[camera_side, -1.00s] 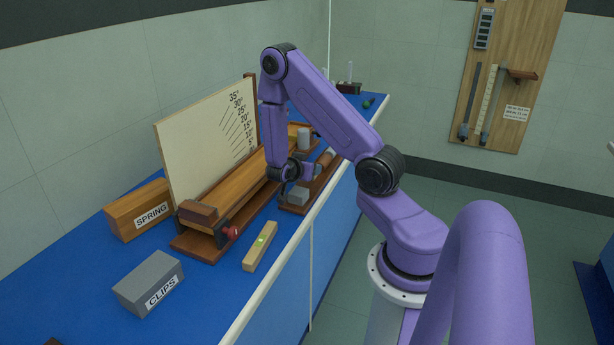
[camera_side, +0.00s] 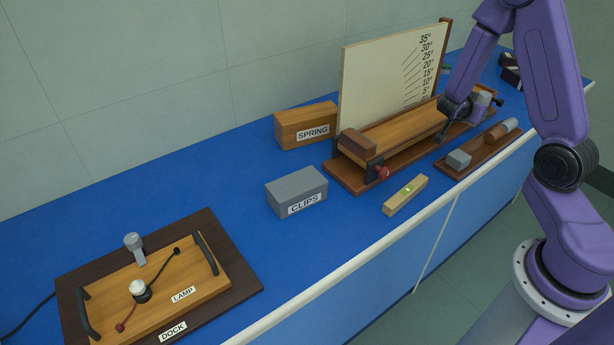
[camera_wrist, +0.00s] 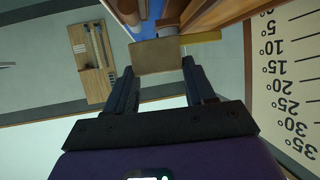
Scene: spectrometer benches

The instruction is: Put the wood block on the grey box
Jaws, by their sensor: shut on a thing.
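My gripper (camera_side: 448,128) is low beside the sloped wooden ramp in the side view. In the wrist view my gripper (camera_wrist: 158,65) has its two dark fingers on either side of a tan, wood-coloured block (camera_wrist: 158,52) and is shut on it. In the side view I cannot make out the held block behind the gripper. The grey box (camera_side: 296,190), labelled CLIPS, stands on the blue bench to the left of the ramp, and its top is bare. My gripper is well to the right of the box and apart from it.
The ramp (camera_side: 405,130) with its angle board (camera_side: 385,75) stands between my gripper and the SPRING box (camera_side: 305,125). A reddish-brown block (camera_side: 357,143) sits at the ramp's low end. A lamp dock (camera_side: 235,265) is at left.

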